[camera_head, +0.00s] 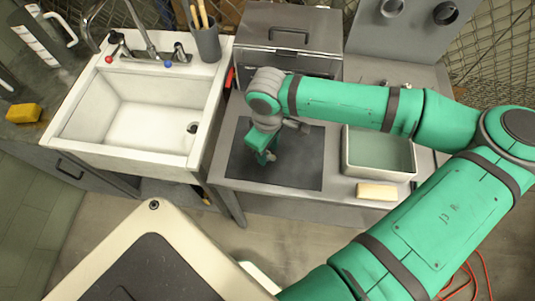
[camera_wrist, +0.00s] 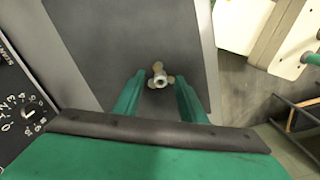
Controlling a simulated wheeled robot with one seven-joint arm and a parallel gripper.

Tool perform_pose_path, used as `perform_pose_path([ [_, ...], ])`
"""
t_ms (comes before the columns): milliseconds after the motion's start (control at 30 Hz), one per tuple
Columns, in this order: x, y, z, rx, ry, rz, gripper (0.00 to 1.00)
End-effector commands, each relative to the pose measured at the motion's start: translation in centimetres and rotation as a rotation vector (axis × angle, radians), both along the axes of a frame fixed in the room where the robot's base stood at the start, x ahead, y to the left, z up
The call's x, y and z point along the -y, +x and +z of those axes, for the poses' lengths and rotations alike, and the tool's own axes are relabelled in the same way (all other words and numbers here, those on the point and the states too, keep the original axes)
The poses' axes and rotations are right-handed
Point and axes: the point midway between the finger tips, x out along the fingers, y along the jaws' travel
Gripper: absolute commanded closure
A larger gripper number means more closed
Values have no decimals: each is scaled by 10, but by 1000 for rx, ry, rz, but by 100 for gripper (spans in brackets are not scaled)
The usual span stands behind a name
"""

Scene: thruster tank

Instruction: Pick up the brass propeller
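The brass propeller (camera_wrist: 159,78) shows in the wrist view as a small dull-gold, bladed piece with a pale round hub. It lies on the dark mat (camera_wrist: 112,45), between and just beyond my gripper's two green fingertips. My gripper (camera_wrist: 157,94) is open, with a gap on each side of the propeller; the fingers do not appear to touch it. In the head view my gripper (camera_head: 265,158) points down over the left part of the dark mat (camera_head: 300,172). The propeller cannot be made out there, as my gripper and wrist cover that spot.
A green-lined tray (camera_head: 380,152) stands right of the mat, with a cream block (camera_head: 377,191) in front of it. A white sink (camera_head: 135,110) is to the left. The mat's right part is clear.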

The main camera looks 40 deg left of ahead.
Motion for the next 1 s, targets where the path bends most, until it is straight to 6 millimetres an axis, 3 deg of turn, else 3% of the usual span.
perform_pose_path([
  [233,-1,0,-1,0,1,2,64],
  [400,0,0,-1,0,1,0,100],
  [767,0,0,1,0,1,-1,100],
  [1000,-2,0,20,1,2,2,100],
])
